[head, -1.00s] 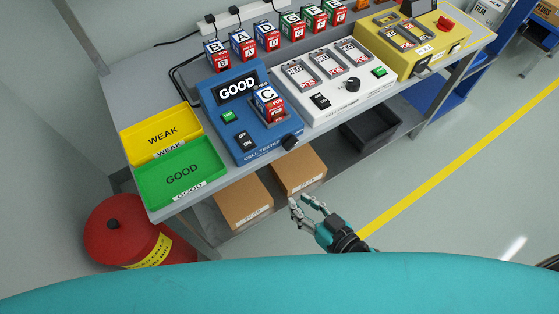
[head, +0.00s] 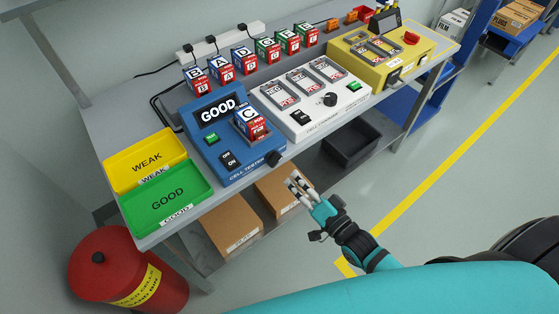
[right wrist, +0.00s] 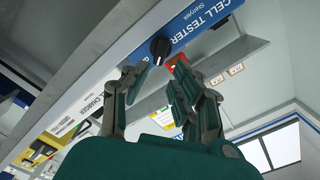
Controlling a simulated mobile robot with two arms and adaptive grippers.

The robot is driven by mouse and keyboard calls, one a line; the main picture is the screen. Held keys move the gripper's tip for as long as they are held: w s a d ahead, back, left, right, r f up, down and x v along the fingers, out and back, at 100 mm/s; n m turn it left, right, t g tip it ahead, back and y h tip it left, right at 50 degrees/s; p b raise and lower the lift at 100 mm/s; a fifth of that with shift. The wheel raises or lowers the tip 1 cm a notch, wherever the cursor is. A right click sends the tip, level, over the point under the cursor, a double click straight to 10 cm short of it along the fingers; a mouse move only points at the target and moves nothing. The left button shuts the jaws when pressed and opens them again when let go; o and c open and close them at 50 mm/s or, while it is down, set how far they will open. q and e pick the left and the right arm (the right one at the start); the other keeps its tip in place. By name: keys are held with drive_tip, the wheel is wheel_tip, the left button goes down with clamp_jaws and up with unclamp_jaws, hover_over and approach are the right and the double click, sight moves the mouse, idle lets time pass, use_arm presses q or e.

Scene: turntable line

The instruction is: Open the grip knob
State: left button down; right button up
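The blue cell tester (head: 226,178) stands on the bench with its display reading GOOD. A cell marked C (head: 251,125) sits in its slot. The black grip knob (head: 273,158) is at the tester's front right corner. In the right wrist view the knob (right wrist: 159,48) shows with a white mark, just beyond my fingertips. My right gripper (head: 294,184) is below and in front of the knob, apart from it. In the right wrist view its fingers (right wrist: 160,78) are spread with nothing between them. My left gripper is not in view.
Yellow WEAK tray (head: 112,180) and green GOOD tray (head: 134,222) lie left of the tester. A white charger (head: 284,125) with its own black knob stands to the right. Cardboard boxes (head: 230,232) sit on the shelf below. A red bin (head: 92,288) stands at the front left.

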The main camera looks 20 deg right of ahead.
sight(278, 162)
drive_tip(key=x, duration=0.8)
drive_tip(key=shift+p, duration=0.3)
drive_tip(key=shift+c, duration=0.3)
clamp_jaws()
